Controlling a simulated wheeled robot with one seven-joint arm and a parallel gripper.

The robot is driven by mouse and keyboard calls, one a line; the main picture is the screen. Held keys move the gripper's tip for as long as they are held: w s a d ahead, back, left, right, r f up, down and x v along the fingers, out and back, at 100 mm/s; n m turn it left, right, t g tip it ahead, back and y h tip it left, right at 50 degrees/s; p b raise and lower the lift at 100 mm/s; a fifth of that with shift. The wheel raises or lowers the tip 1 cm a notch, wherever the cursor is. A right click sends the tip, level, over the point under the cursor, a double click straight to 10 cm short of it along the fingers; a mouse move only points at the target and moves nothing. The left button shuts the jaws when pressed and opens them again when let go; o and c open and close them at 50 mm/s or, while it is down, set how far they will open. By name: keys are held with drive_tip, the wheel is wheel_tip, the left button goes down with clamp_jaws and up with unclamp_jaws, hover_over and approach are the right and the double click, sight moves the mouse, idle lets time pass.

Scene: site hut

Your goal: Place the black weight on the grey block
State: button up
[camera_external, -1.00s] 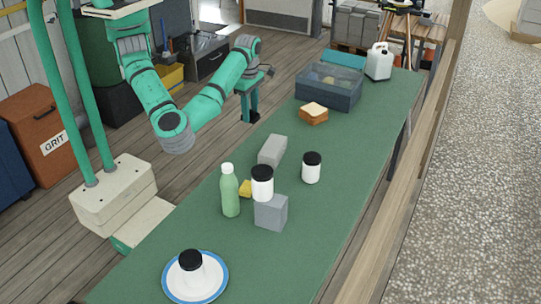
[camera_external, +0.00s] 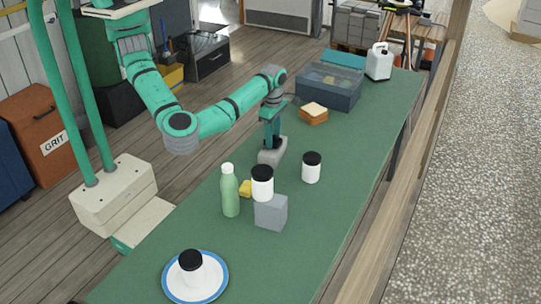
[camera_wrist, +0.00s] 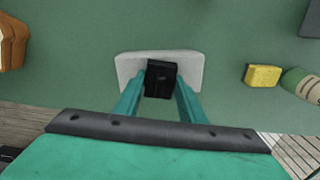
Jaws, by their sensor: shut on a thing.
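The black weight (camera_wrist: 161,75) is between my gripper's fingers in the wrist view. My gripper (camera_wrist: 160,92) is shut on it. The pale grey block (camera_wrist: 130,65) lies behind the weight in that view, showing on both sides of it. In the external view my gripper (camera_external: 271,143) points down over the grey block (camera_external: 268,158) on the green table. The weight is hard to make out there. I cannot tell whether it touches the block.
A darker grey cube (camera_external: 271,214) stands nearer, with a black-lidded white jar (camera_external: 262,187) apparently on it. A green bottle (camera_external: 230,194), yellow sponge (camera_external: 245,188) and another jar (camera_external: 312,170) are close by. Bread (camera_external: 313,114) and a bin (camera_external: 330,95) stand farther back.

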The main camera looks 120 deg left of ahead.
drive_tip(key=shift+f, duration=0.2)
drive_tip(key=o, duration=1.4)
drive_tip(key=shift+f, duration=0.1)
wheel_tip(320, 180, up, 12)
drive_tip(key=shift+r, duration=0.2)
